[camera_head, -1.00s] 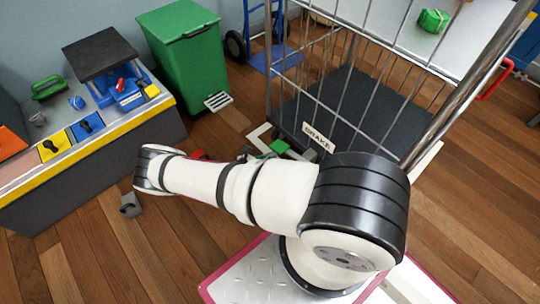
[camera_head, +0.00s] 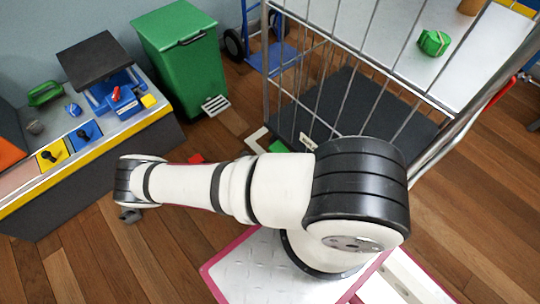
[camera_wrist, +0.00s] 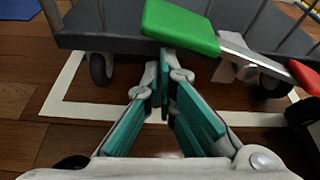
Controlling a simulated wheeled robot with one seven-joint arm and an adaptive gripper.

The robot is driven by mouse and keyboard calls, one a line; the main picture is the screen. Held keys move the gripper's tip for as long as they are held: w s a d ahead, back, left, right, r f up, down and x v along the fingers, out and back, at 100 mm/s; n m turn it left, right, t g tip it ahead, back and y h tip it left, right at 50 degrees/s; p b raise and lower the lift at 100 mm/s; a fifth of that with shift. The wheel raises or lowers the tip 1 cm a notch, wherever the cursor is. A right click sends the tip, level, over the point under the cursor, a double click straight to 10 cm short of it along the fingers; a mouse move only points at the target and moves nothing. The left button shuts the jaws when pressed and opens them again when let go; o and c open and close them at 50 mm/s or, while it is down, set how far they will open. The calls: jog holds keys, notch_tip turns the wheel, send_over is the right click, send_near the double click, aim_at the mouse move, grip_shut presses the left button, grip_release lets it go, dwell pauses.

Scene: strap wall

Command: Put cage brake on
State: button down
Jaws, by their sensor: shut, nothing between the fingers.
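The cage (camera_head: 372,98) is a grey wire trolley with a dark base. Its green brake pedal (camera_wrist: 180,27) shows large in the wrist view, sticking out from the base's lower edge. A red pedal (camera_wrist: 306,76) is at the right edge there, joined by a pale metal lever. In the head view only a sliver of the green pedal (camera_head: 279,146) shows above my forearm. My gripper (camera_wrist: 169,78) is shut and empty, with teal finger pads just below the green pedal in the picture. I cannot tell whether they touch.
Castors (camera_wrist: 101,68) stand under the cage base beside a white floor outline (camera_wrist: 75,108). A workbench (camera_head: 90,165) and a green bin (camera_head: 182,60) stand left. A green parcel (camera_head: 434,42) sits on the cage's pale shelf. Open wooden floor lies at lower left.

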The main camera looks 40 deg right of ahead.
jog(key=shift+s+r, duration=0.1)
jog(key=shift+r, duration=0.4)
jog(key=shift+d+r, duration=0.15)
jog(key=shift+r, duration=0.05)
notch_tip(320, 180, down, 5)
jog(key=b, duration=0.4)
jog(key=p+v, duration=0.3)
jog(key=v, duration=0.7)
jog(key=shift+a+r, duration=0.15)
jog(key=shift+a, duration=0.05)
jog(key=shift+s, duration=0.1)
